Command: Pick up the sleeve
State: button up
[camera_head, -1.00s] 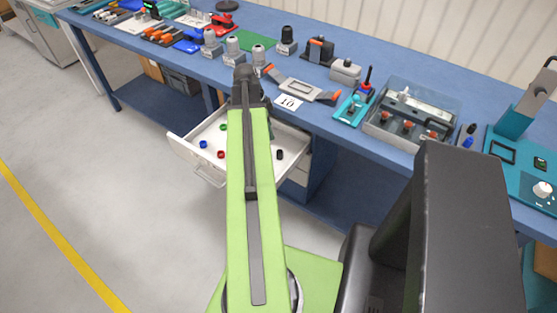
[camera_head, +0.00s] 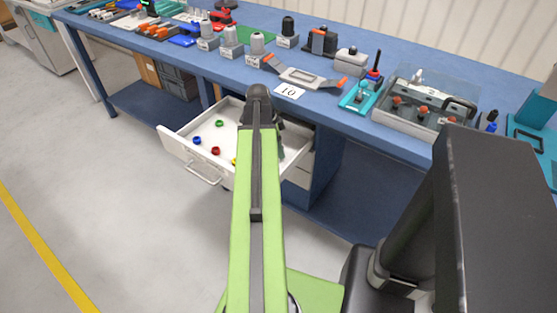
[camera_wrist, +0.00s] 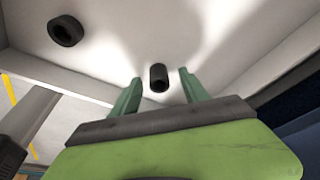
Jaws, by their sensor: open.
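The sleeve (camera_wrist: 159,78) is a short black hollow cylinder lying on the pale drawer floor in the wrist view. My gripper (camera_wrist: 160,75) is open, with one green finger on each side of the sleeve in that picture. A gap shows between the sleeve and both fingers. I cannot tell how far the fingertips are above the drawer floor. In the head view the sleeve is hidden behind my arm, which reaches over the open white drawer (camera_head: 172,148).
A black ring (camera_wrist: 66,31) lies left of the sleeve in the wrist view. The drawer also holds a blue ring (camera_head: 197,140), a red ring (camera_head: 215,151) and a green ring (camera_head: 219,124). The drawer walls and blue workbench (camera_head: 330,110) edge are close around my gripper.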

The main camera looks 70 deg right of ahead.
jog(key=shift+s+d+f, duration=0.1)
jog(key=shift+f, duration=0.6)
jog(key=shift+r, duration=0.2)
grip_shut()
jog(key=shift+r, duration=0.1)
